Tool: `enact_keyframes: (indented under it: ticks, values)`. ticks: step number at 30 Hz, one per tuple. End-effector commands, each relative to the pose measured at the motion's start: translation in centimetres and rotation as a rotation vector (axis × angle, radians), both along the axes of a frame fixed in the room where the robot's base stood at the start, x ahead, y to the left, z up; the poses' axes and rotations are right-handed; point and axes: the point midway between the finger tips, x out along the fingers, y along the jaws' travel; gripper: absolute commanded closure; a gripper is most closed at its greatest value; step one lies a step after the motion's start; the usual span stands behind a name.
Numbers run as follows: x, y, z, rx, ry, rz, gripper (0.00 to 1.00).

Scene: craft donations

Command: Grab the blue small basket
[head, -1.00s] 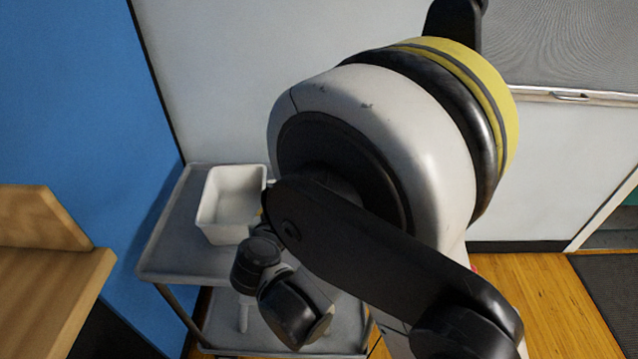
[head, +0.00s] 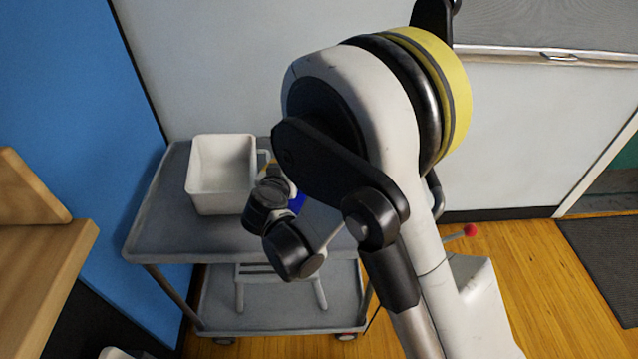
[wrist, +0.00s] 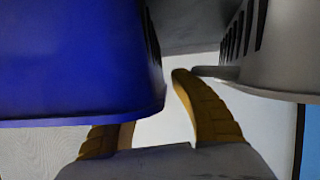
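The blue small basket (head: 297,203) is on the grey cart's top, mostly hidden behind my arm in the head view. In the wrist view the blue basket (wrist: 75,60) fills the upper left, very close. My gripper (wrist: 150,125) has its two yellow-brown fingers spread apart. The left finger is partly covered by the blue basket. The right finger stands between the blue basket and a pale container, with a gap to the blue wall. In the head view my gripper is mostly hidden by the wrist. I cannot tell whether a finger touches the basket.
A white bin (head: 222,178) stands left of the blue basket on the grey cart (head: 160,225); its pale side shows close in the wrist view (wrist: 275,55). A wall is behind the cart. A wooden surface (head: 40,275) is at the left. Wood floor is open at right.

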Motion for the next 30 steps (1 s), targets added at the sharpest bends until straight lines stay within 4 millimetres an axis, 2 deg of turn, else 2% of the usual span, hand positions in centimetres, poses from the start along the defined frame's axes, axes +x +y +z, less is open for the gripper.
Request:
enact_keyframes:
  ticks: [6,7,9,10,25,30]
  values:
    - [0.3,0.0,0.0,-0.001,0.0,0.001,0.71]
    - [0.3,0.0,0.0,-0.001,0.0,0.001,0.75]
    - [0.3,0.0,0.0,-0.001,0.0,0.001,0.96]
    - [0.3,0.0,0.0,-0.001,0.0,0.001,1.0]
    - [0.3,0.0,0.1,-0.001,0.0,0.001,1.0]
    - [0.3,0.0,1.3,-0.001,0.0,0.001,1.0]
